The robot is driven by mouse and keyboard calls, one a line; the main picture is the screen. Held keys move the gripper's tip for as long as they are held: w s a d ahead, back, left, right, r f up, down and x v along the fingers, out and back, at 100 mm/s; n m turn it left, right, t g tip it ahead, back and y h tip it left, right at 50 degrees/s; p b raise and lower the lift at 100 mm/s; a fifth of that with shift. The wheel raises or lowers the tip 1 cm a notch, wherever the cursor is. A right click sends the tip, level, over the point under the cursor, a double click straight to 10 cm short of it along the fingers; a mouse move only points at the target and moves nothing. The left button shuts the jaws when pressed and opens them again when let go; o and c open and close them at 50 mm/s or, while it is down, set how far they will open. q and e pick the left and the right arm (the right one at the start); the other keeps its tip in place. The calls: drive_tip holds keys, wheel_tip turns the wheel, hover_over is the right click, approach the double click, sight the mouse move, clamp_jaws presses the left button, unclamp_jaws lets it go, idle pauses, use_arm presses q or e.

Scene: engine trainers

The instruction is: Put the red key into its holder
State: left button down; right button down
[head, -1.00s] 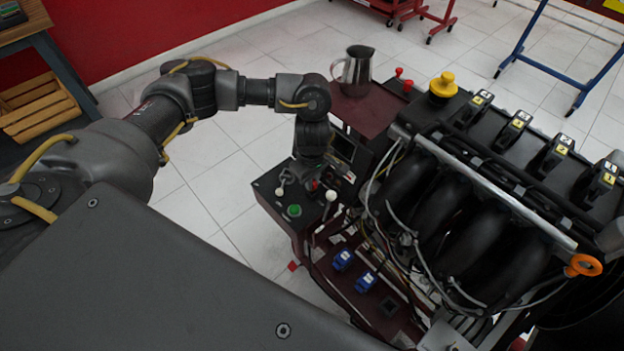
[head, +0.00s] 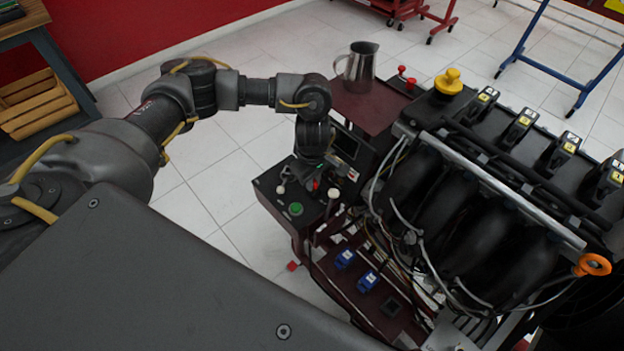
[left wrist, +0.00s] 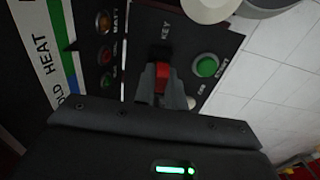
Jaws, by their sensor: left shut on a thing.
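The red key (left wrist: 162,80) is between the fingers of my left gripper (left wrist: 164,90), which is shut on it. In the left wrist view the key's far end is at a dark fitting (left wrist: 159,54) below the word KEY on the black control panel (left wrist: 185,28). I cannot tell how deep the key sits in that holder. In the head view my left gripper (head: 314,184) points down over the panel (head: 283,206), with a bit of red at its tips. My right gripper is not in view.
A green button (left wrist: 206,65) is beside the key fitting, and indicator lamps (left wrist: 105,54) are on the other side. A lever (head: 326,214) stands close to the gripper. The engine (head: 470,210) fills the right. A metal jug (head: 358,67) stands on the maroon surface behind.

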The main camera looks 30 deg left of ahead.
use_arm(q)
drive_tip(key=shift+a+f, duration=0.1)
drive_tip(key=shift+f, duration=0.2)
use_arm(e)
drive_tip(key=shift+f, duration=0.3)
use_arm(q)
drive_tip(key=c, duration=1.1)
unclamp_jaws()
drive_tip(key=shift+f, duration=0.2)
drive_tip(key=shift+o, duration=0.2)
drive_tip(key=shift+r, duration=0.15)
drive_tip(key=shift+d+r+p, duration=0.25)
drive_tip(key=shift+r+p, duration=0.4)
drive_tip(key=shift+r, duration=0.4)
drive_tip(key=shift+r+p, duration=0.45)
drive_tip(key=shift+r, duration=0.15)
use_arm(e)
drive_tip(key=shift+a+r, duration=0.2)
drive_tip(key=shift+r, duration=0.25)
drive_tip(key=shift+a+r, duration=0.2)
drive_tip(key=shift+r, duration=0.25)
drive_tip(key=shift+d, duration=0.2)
